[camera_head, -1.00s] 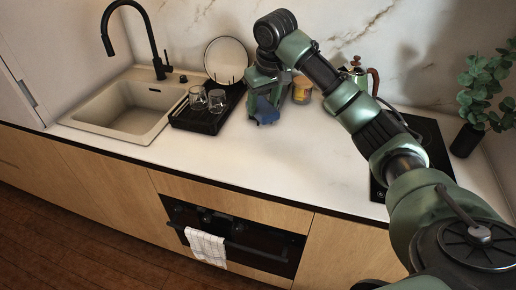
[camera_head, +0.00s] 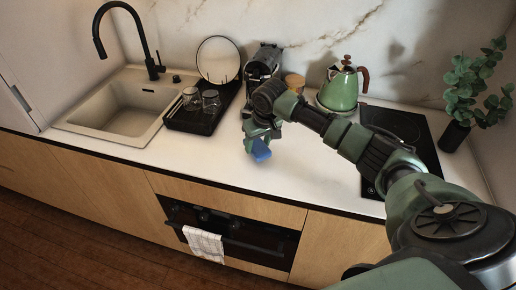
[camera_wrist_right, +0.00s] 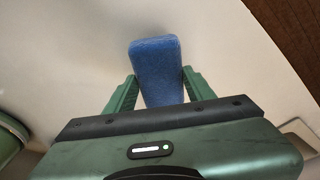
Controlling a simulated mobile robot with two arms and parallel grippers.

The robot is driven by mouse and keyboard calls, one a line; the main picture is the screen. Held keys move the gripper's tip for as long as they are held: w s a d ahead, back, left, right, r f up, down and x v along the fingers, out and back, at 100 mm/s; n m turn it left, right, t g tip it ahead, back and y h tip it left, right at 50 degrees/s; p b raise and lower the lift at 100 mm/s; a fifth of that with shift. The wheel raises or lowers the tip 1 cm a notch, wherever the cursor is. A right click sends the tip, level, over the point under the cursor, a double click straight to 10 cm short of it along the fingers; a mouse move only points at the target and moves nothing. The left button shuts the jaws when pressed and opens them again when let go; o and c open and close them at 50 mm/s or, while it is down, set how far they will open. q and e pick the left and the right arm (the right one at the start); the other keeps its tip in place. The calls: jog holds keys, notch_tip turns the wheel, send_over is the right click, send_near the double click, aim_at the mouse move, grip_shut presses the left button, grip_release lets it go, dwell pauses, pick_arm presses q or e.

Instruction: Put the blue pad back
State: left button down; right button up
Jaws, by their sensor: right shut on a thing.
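My left gripper is not in view.
A black dish rack (camera_head: 205,117) with glasses and a plate stands left of my gripper, beside the sink (camera_head: 112,108). Behind are a dark metallic appliance (camera_head: 264,62), a wooden-lidded jar (camera_head: 294,82) and a green kettle (camera_head: 340,90). A black hob (camera_head: 404,125) lies right. The counter's front is clear.

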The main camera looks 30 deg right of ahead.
aim_at(259, 147)
jog(key=shift+f, duration=1.6)
jog(key=o, duration=1.2)
jog(key=b+v, duration=0.1)
jog(key=v, duration=1.1)
jog(key=shift+r+b, duration=0.1)
jog(key=shift+b, duration=0.25)
jog(key=shift+a, duration=0.1)
